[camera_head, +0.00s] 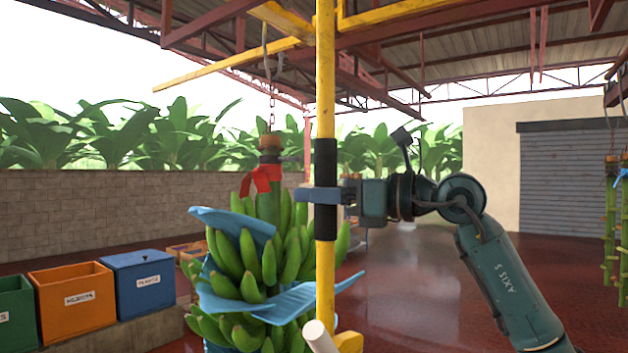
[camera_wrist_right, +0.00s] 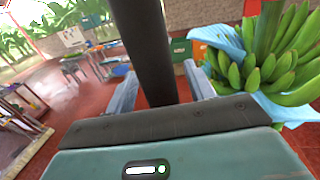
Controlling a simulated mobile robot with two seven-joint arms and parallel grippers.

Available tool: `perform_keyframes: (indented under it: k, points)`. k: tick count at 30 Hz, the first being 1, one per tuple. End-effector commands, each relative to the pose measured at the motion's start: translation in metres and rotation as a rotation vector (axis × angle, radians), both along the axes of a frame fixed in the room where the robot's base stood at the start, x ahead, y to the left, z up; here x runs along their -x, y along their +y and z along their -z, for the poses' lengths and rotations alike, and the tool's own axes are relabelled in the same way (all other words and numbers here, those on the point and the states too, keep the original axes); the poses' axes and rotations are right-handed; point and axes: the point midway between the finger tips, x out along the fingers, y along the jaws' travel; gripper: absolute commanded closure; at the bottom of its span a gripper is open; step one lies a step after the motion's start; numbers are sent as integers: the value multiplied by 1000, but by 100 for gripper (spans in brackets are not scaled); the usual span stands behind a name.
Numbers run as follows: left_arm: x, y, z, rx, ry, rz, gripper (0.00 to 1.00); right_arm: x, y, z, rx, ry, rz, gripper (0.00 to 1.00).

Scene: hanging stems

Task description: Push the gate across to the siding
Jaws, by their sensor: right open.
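The gate's yellow upright pole (camera_head: 326,90) stands in the middle of the head view, with a black grip sleeve (camera_head: 326,165) partway up. My right gripper (camera_head: 322,195) is at the lower part of this sleeve. In the right wrist view the black sleeve (camera_wrist_right: 145,50) stands between the two blue fingers (camera_wrist_right: 158,88), with gaps on both sides, so the jaws are open around it. A yellow overhead rail (camera_head: 225,63) runs off to the left; I cannot tell whether it is the siding. My left gripper is not in view.
A banana bunch (camera_head: 250,262) with blue sheets hangs on a chain just left of the pole. Green, orange (camera_head: 72,300) and blue (camera_head: 140,283) bins stand at the left. Bare stems (camera_head: 612,230) hang at the far right. The red floor (camera_head: 410,290) right of the pole looks clear.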

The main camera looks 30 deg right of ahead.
Motion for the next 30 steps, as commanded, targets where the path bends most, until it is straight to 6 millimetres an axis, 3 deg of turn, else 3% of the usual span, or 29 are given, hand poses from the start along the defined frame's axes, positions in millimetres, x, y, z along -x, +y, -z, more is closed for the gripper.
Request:
perform_keyframes:
  k: [6, 14, 30]
  points:
    - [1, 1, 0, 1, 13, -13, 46, -12, 8, -1, 0, -1, 0, 46]
    - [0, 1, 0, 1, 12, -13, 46, -12, 8, 0, 0, -1, 0, 46]
    - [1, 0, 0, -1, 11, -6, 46, -12, 8, 0, 1, -1, 0, 90]
